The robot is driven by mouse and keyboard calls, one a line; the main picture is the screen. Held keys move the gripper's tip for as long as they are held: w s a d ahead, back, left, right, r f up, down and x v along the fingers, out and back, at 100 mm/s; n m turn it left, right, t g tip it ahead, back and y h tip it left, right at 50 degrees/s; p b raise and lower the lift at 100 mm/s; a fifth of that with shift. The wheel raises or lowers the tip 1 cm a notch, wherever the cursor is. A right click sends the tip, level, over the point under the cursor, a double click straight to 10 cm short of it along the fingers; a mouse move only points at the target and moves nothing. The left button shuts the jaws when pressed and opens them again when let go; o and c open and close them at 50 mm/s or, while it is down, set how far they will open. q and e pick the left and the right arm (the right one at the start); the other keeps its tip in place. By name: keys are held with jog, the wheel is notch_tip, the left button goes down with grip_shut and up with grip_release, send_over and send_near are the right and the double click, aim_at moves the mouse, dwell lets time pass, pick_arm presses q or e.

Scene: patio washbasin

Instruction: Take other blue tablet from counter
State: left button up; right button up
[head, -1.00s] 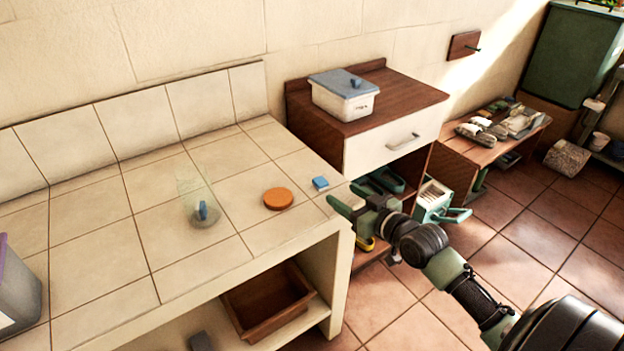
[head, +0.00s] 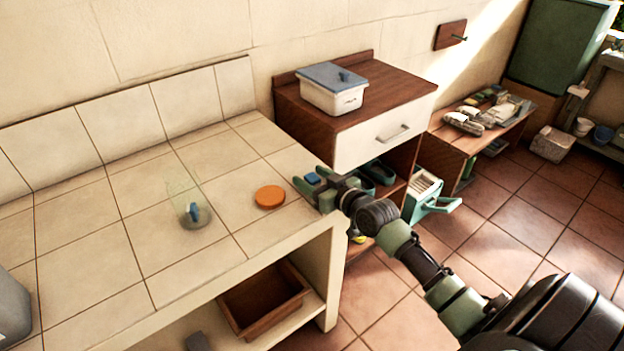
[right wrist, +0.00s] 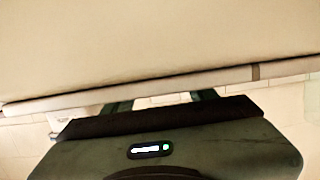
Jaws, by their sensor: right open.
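A small blue tablet (head: 313,178) lies on the tiled counter (head: 90,230) near its right end. My right gripper (head: 311,180) is open, with its green fingertips around the tablet; I cannot tell if they touch it. Another blue tablet (head: 194,211) is inside a clear glass jar (head: 184,192) standing on the counter. An orange disc (head: 270,196) lies between the jar and my right gripper. In the right wrist view the gripper body hides most of the fingers, and the tablet does not show. My left gripper is not in view.
A wooden cabinet (head: 419,90) with a lidded white box (head: 333,95) on it stands beyond the counter. A brown tray (head: 262,305) sits on the shelf below. A grey container (head: 12,310) is at the counter's left edge.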

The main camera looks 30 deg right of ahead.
grip_shut()
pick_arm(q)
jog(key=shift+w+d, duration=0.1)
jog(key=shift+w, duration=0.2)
pick_arm(e)
jog(key=shift+r, duration=0.1)
